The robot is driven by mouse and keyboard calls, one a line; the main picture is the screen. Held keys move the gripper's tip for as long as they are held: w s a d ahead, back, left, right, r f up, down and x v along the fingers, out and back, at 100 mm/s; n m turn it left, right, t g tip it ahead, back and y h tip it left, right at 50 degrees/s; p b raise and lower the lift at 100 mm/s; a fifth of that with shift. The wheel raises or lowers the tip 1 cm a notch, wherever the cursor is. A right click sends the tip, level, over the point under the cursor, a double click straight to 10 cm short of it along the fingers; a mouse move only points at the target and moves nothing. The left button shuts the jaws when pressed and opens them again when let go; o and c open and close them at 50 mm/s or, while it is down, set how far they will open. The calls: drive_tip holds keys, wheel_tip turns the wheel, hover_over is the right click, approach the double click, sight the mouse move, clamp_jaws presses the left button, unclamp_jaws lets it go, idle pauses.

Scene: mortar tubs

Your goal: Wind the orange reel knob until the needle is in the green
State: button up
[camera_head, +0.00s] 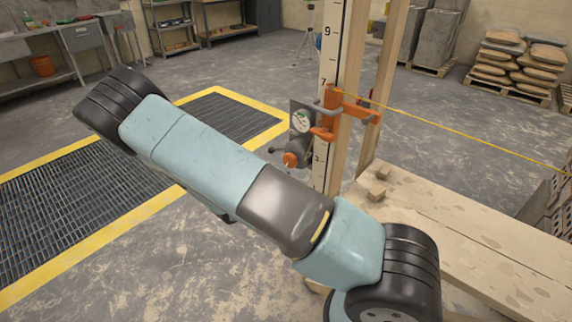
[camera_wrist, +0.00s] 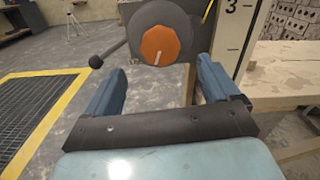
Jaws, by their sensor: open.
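The orange reel knob (camera_wrist: 160,45) is an orange faceted disc with a white mark, facing me on a dark round reel housing (camera_wrist: 165,14) in the wrist view. In the head view the knob (camera_head: 290,159) sits below a round dial gauge (camera_head: 302,121) with a white face and some green on it. The needle's position is too small to tell. My gripper (camera_wrist: 160,80) shows in the wrist view with two blue fingers apart, one on each side below the knob. Nothing is between the fingers. In the head view my gripper is hidden behind my arm.
A crank handle with a black ball (camera_wrist: 96,62) sticks out left of the reel. A plank bench (camera_head: 450,235) lies to the right; a floor grate (camera_head: 90,195) lies left.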

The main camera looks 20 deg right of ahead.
sight(288, 162)
drive_tip(key=shift+x, duration=3.6)
drive_tip(key=shift+c, duration=0.5)
drive_tip(key=c, duration=1)
drive_tip(key=shift+o, duration=0.2)
drive_tip(key=shift+m, duration=0.4)
drive_tip(key=m, duration=0.4)
drive_tip(key=shift+m, duration=0.4)
drive_tip(key=m, duration=0.6)
drive_tip(key=shift+s, duration=0.1)
drive_tip(key=shift+f, duration=0.1)
